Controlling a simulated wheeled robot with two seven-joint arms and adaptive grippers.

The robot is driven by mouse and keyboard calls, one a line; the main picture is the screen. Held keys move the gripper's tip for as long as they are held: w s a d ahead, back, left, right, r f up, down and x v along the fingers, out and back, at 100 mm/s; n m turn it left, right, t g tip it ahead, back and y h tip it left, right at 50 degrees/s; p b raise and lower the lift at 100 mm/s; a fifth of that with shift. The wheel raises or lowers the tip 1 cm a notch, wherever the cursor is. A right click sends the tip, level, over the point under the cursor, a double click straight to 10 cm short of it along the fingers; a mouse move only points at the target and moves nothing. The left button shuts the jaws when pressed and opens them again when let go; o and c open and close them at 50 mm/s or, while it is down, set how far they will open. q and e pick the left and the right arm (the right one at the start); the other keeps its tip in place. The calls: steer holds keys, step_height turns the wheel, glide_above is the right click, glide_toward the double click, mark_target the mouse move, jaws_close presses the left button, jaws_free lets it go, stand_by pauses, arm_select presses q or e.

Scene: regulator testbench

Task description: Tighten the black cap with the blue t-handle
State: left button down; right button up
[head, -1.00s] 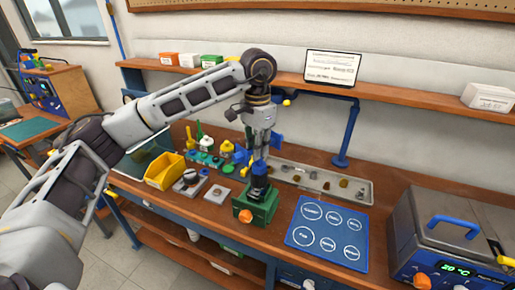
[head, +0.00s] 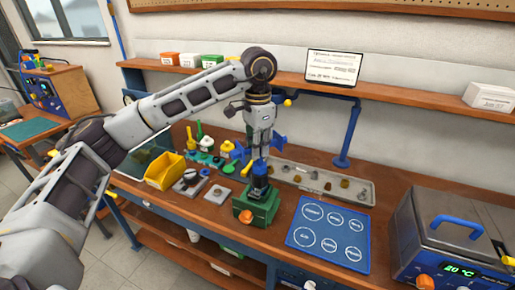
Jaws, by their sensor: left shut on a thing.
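My left gripper (head: 260,155) comes down from above onto the blue t-handle (head: 259,167), whose blue part shows just below the fingers. The gripper is shut on it. The black cap (head: 260,184) is under the blue t-handle, on top of the green fixture (head: 258,208) with an orange knob. The contact between the handle and the cap is too small to make out. My right gripper is not in view.
A yellow bin (head: 165,170) stands to the left. A grey tray (head: 325,183) lies at the back and a blue mat (head: 328,232) to the right. A grey machine (head: 455,240) stands at the far right.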

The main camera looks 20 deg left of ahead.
arm_select(q)
steer(key=shift+m, duration=0.4)
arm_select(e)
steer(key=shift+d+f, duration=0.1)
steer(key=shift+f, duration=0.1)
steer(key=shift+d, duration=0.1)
arm_select(q)
steer(key=shift+d, duration=0.1)
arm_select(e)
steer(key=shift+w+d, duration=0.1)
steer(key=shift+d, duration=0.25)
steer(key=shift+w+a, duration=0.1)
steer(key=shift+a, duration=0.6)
